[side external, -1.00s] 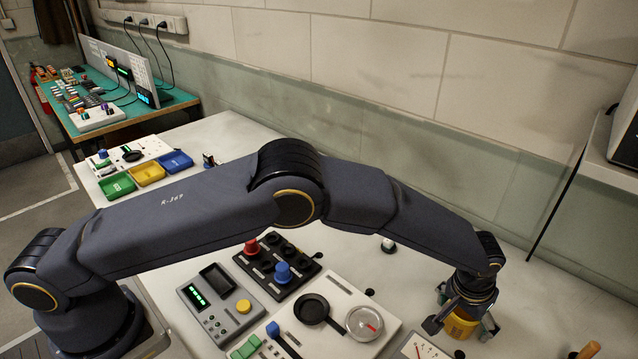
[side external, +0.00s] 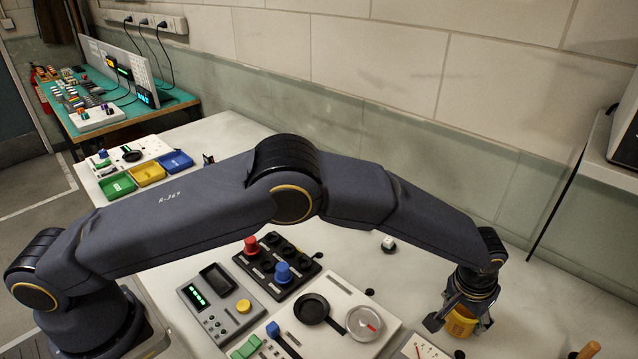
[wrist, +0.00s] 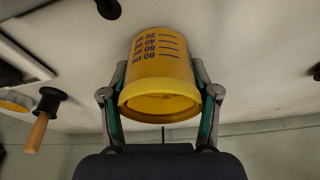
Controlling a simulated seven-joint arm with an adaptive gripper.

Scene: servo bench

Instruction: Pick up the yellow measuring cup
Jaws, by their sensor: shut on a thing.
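The yellow measuring cup (wrist: 160,75) with blue volume marks sits between the two fingers of my gripper (wrist: 161,100) in the wrist view. The fingers press on its left and right sides near the wide rim. In the side external view the cup (side external: 461,322) shows below my gripper (side external: 466,312), partly hidden by the fingers. Whether its base touches the table cannot be told.
A panel with a round dial (side external: 364,322) and a black pan-shaped part (side external: 312,309) lies left of the cup. A wooden handle (side external: 589,350) is at the lower right. A small white-topped item (side external: 388,243) stands behind. Bare table surrounds the cup's far side.

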